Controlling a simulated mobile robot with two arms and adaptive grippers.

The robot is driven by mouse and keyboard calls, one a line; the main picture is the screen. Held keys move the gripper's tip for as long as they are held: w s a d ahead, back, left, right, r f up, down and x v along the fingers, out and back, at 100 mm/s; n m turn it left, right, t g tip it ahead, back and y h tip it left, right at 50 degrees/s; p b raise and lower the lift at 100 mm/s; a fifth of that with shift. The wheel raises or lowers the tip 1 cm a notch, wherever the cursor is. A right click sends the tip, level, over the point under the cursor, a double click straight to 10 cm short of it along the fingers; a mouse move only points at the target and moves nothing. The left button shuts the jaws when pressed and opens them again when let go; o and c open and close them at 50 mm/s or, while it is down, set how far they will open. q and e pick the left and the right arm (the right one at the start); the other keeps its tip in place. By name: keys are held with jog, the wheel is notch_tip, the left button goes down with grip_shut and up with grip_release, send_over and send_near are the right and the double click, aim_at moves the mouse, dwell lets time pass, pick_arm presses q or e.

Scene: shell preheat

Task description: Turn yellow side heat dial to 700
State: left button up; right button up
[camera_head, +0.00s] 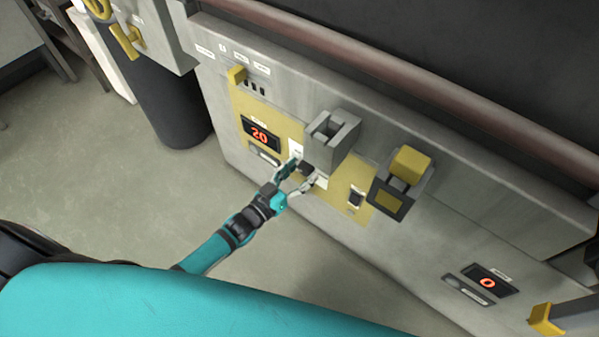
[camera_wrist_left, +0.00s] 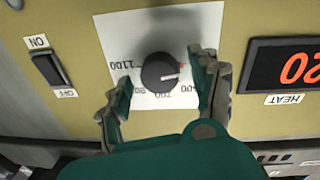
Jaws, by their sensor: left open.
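The black round heat dial (camera_wrist_left: 160,73) sits on a white scale plate (camera_wrist_left: 128,32) on the yellow panel. In the left wrist view the scale shows 1100, a partly hidden number, 700 and another partly covered number. The dial's white pointer line aims toward the right finger. My left gripper (camera_head: 293,177) is open, its two fingertips (camera_wrist_left: 163,88) on either side of the dial; I cannot tell if they touch it. The red heat display (camera_head: 260,135) reads 20; it also shows in the left wrist view (camera_wrist_left: 290,66). My right gripper is not in view.
A black ON/OFF switch (camera_wrist_left: 47,68) lies left of the dial in the wrist view. A grey bracket (camera_head: 333,133) juts out just above the dial. A yellow-topped block (camera_head: 409,164) stands to its right. Another display (camera_head: 487,283) reads 0. Open floor lies left.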

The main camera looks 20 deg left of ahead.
pick_arm(q)
jog(key=c, duration=1.2)
jog(key=shift+o, duration=0.2)
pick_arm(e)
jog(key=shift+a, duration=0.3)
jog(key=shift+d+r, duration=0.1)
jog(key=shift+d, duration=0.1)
